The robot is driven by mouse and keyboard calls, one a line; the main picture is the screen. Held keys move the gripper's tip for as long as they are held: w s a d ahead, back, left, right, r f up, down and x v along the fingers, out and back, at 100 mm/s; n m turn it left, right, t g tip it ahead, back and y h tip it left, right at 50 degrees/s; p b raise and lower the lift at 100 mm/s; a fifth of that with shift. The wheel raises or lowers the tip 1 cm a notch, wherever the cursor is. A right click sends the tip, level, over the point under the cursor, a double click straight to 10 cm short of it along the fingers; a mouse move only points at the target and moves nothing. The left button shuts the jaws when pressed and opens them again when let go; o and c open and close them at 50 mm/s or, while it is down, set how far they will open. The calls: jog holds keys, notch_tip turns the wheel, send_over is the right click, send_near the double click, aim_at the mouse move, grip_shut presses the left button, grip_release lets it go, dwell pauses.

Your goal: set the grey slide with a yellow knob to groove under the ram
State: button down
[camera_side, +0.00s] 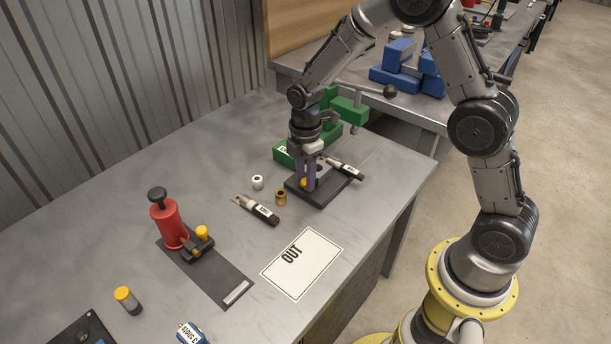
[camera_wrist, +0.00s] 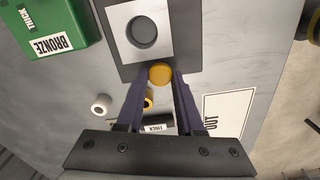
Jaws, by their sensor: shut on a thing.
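My gripper (camera_side: 305,185) is shut on a yellow knob; in the wrist view the fingertips (camera_wrist: 160,76) pinch the knob (camera_wrist: 160,72) from both sides. The knob sits at the near edge of a dark grey plate (camera_wrist: 188,50) that carries a lighter square with a round dark opening (camera_wrist: 143,32). In the side view this dark plate (camera_side: 322,197) lies on the bench in front of the green press (camera_side: 330,125). In the wrist view a green block (camera_wrist: 45,22) reads BRONZE THICK. My gripper partly hides the plate, and I cannot tell where the ram stands over it.
A red press (camera_side: 170,222) with another yellow knob (camera_side: 202,232) stands left. Two dark labelled tools (camera_side: 258,210) (camera_side: 345,168), a white ring (camera_side: 257,182) and a bronze ring (camera_side: 281,198) lie near my gripper. An OUT card (camera_side: 310,270) lies in front.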

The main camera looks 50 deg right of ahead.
aim_at(332, 161)
dwell(0.8)
jog(key=d, duration=1.1)
jog(key=shift+r, duration=0.1)
jog(key=c, duration=0.5)
grip_release()
jog(key=shift+c, duration=0.2)
notch_tip(332, 161, up, 14)
